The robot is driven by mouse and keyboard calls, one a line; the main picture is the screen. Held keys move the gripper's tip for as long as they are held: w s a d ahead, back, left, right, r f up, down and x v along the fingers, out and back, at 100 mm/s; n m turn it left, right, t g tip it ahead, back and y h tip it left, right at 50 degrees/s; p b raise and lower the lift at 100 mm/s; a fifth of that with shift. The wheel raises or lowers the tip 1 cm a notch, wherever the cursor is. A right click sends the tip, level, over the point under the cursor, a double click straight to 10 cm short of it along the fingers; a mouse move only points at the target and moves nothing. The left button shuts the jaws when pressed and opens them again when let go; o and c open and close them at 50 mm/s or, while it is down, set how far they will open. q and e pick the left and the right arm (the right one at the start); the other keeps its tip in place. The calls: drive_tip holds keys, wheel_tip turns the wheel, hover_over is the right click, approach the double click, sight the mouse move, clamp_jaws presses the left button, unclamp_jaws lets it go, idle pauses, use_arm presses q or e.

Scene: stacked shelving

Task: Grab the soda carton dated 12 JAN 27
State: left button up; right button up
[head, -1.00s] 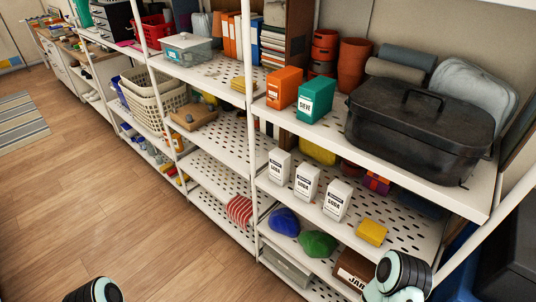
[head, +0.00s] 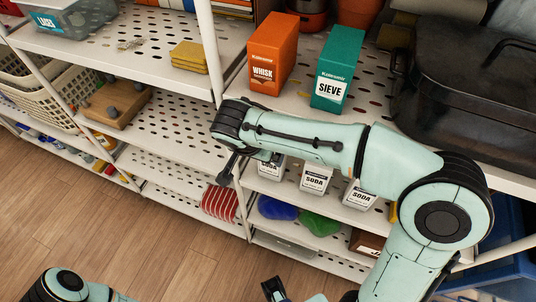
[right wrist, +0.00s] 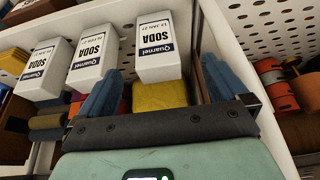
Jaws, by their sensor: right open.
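Three white soda cartons with dark labels stand in a row on the middle shelf. In the head view the left carton (head: 270,168), middle carton (head: 316,178) and right carton (head: 361,195) are partly covered by my right arm. In the upside-down right wrist view, the nearest carton (right wrist: 160,50) reads 12 JAN 27; the dates on the other two (right wrist: 92,55) (right wrist: 43,68) are too small to read surely. My right gripper (right wrist: 160,85) is open, its blue fingers either side of that carton's near end; contact is not visible. A dark part at the head view's bottom edge may be my left gripper (head: 275,290).
The upper shelf (head: 290,105) above the cartons holds an orange whisk box (head: 272,55), a green sieve box (head: 338,70) and a black roasting pan (head: 450,100). A yellow block (right wrist: 160,95) lies behind the near carton. White posts (head: 210,50) frame the bay.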

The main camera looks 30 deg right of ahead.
drive_tip(key=x, duration=1.2)
drive_tip(key=shift+s+d+f, duration=0.3)
drive_tip(key=shift+d+f, duration=0.05)
drive_tip(key=shift+f, duration=0.05)
drive_tip(key=c, duration=1.1)
drive_tip(key=shift+r, duration=0.1)
